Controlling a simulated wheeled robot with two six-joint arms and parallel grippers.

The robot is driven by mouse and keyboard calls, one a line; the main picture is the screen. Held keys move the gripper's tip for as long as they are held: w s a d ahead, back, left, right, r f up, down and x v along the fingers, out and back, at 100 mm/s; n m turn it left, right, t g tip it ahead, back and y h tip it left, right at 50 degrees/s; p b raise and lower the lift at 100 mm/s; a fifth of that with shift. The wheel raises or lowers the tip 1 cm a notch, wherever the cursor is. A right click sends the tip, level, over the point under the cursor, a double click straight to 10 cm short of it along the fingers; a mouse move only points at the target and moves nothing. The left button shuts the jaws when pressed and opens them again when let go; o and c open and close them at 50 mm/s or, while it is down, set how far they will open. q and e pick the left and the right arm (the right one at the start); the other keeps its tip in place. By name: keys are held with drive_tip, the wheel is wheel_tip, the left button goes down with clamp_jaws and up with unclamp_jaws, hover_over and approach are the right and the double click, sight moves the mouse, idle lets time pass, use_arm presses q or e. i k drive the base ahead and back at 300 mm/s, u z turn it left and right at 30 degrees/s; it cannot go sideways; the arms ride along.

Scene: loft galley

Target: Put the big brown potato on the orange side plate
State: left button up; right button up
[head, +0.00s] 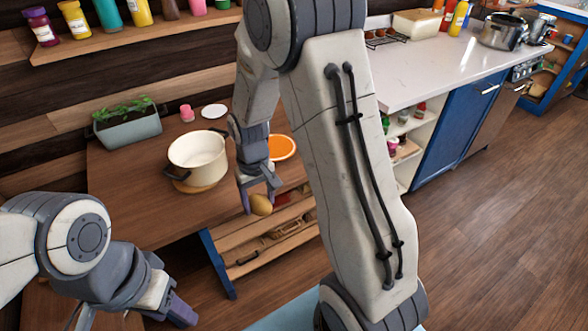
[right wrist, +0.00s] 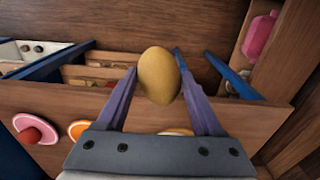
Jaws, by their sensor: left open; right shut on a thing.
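My right gripper (head: 259,198) is shut on the brown potato (head: 262,205) and holds it in front of the table's edge, by the open shelf below. In the right wrist view the potato (right wrist: 159,76) sits between the fingertips, clear to see. The orange side plate (head: 284,147) lies on the table beyond and to the right of that gripper, partly hidden by my right arm; its visible part is bare. My left gripper (head: 182,312) is open and empty at the lower left, away from the table objects.
A cream pot (head: 197,155) stands on the table left of the right gripper. The table (head: 135,195) is bare at front left. A white counter (head: 440,65) stands right.

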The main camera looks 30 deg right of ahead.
sight(274, 147)
drive_tip(key=k, duration=0.5)
drive_tip(key=z, duration=2)
drive_tip(key=i, duration=1.5)
drive_tip(key=u, duration=2)
drive_tip(key=i, duration=1)
